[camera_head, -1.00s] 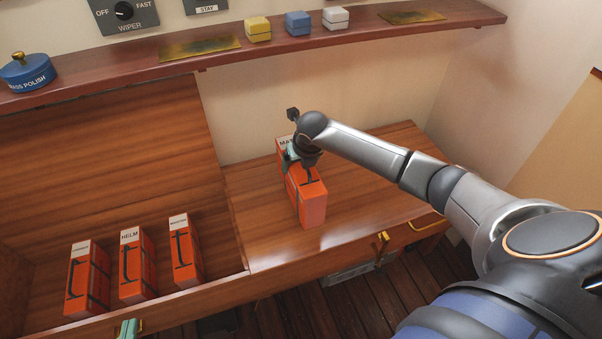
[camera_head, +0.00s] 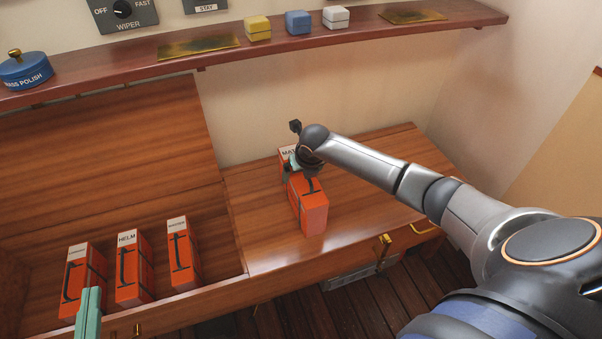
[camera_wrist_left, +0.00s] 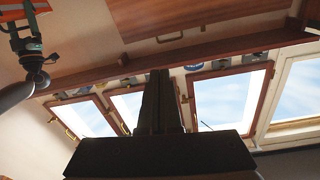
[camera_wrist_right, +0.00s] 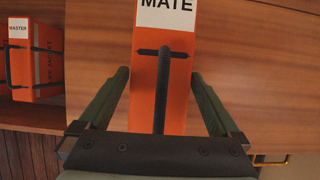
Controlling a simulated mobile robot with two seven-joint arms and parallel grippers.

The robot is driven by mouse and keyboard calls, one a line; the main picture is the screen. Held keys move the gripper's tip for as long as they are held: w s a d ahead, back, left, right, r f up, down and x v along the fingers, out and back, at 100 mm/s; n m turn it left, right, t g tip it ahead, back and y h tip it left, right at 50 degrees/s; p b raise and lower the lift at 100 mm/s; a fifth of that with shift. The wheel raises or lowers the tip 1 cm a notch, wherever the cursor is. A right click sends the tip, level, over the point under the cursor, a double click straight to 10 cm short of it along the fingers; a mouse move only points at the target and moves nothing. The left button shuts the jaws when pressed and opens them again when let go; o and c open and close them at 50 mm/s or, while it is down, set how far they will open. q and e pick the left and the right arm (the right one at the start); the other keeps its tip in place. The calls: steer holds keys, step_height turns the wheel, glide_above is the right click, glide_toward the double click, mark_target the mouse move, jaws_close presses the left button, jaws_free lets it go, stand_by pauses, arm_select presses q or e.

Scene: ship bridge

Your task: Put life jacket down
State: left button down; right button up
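The orange life jacket pack labelled MATE (camera_head: 313,212) is on the closed wooden bench top, right of the open locker; it appears to rest on the wood. It also shows in the right wrist view (camera_wrist_right: 178,85), with its dark handle between my fingers. My right gripper (camera_head: 300,172) is over the pack. In the right wrist view its fingers (camera_wrist_right: 158,85) are spread on either side, with gaps to the pack. My left gripper (camera_head: 90,305) shows partly at the lower left, in front of the locker packs. Its fingers (camera_wrist_left: 160,85) look closed together, with nothing between them.
Three similar orange packs, including HELM (camera_head: 132,270), stand in the open locker compartment (camera_head: 215,281). A shelf (camera_head: 350,32) above holds a blue polish tin (camera_head: 25,72) and small coloured boxes. The bench top (camera_head: 385,175) right of the pack is clear.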

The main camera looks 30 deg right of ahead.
steer(key=shift+r, duration=0.2)
steer(key=p+v, duration=0.2)
steer(key=v, duration=0.3)
steer(key=p+v, duration=0.1)
steer(key=v, duration=0.2)
steer(key=shift+s+r, duration=0.15)
steer(key=shift+r, duration=0.15)
steer(key=shift+p+v, duration=0.55)
steer(key=shift+v, duration=0.55)
arm_select(q)
steer(key=s+f+n+g+y, duration=0.1)
steer(key=s+f+g, duration=0.3)
steer(key=f, duration=0.4)
steer(key=s+f+n+g+y, duration=0.1)
steer(key=s+f+g, duration=0.3)
steer(key=f, duration=0.5)
steer(key=shift+f+g, duration=0.2)
steer(key=shift+g, duration=0.1)
arm_select(e)
steer(key=shift+s+a+r, duration=0.1)
steer(key=shift+s+r, duration=0.1)
steer(key=shift+r, duration=0.1)
